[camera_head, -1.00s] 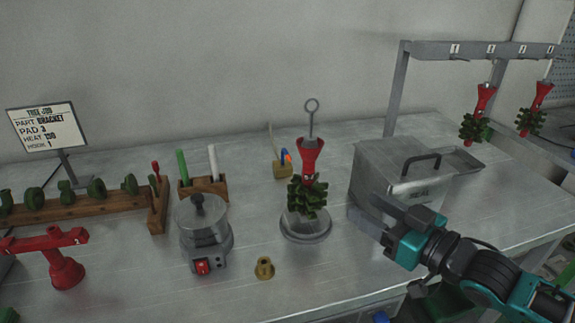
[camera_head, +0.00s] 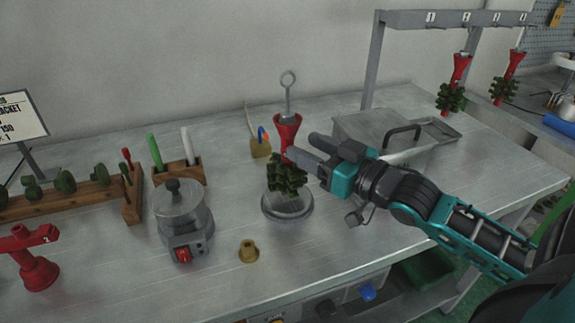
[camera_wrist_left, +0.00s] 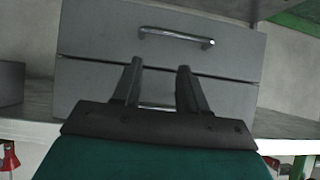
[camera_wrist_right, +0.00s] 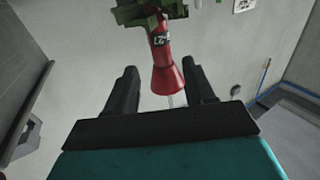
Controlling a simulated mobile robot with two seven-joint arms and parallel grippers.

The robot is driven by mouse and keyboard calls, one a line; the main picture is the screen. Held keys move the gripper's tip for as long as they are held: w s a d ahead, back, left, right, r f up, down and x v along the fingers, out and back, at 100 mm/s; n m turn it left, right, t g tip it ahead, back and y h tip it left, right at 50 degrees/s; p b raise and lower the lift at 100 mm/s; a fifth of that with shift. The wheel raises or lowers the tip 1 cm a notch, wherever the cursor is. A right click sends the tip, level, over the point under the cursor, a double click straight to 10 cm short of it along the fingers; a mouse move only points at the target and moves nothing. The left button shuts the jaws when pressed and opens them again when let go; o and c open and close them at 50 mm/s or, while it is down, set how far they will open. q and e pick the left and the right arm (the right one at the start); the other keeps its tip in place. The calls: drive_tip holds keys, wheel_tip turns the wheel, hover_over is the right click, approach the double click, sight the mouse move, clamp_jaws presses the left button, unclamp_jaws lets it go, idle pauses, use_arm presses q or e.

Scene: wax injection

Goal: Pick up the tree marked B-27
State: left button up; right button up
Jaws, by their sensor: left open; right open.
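The tree (camera_head: 286,173) has a red funnel-shaped top, dark green branches and a metal hook rod, and stands upright on a round metal base (camera_head: 287,214). In the right wrist view its red stem (camera_wrist_right: 160,55) bears a small label, upside down; I can make out only "27" with a dash. My right gripper (camera_head: 305,148) is open at the tree's red part, which it partly hides. The red funnel lies between the fingertips in the right wrist view (camera_wrist_right: 162,76); contact cannot be told. My left gripper (camera_wrist_left: 158,70) is open and empty, facing a grey drawer front.
A lidded grey metal box (camera_head: 375,130) stands right of the tree, near my right arm. A lidded pot (camera_head: 183,215) and a brass piece (camera_head: 248,251) stand left of it. Two similar trees (camera_head: 453,88) (camera_head: 508,80) hang from a rack (camera_head: 405,18).

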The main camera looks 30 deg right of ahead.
sight(293, 142)
drive_tip(key=shift+x, duration=2.75)
drive_tip(key=shift+a+f, duration=0.15)
drive_tip(key=shift+f, duration=0.05)
clamp_jaws()
drive_tip(key=shift+r, duration=0.15)
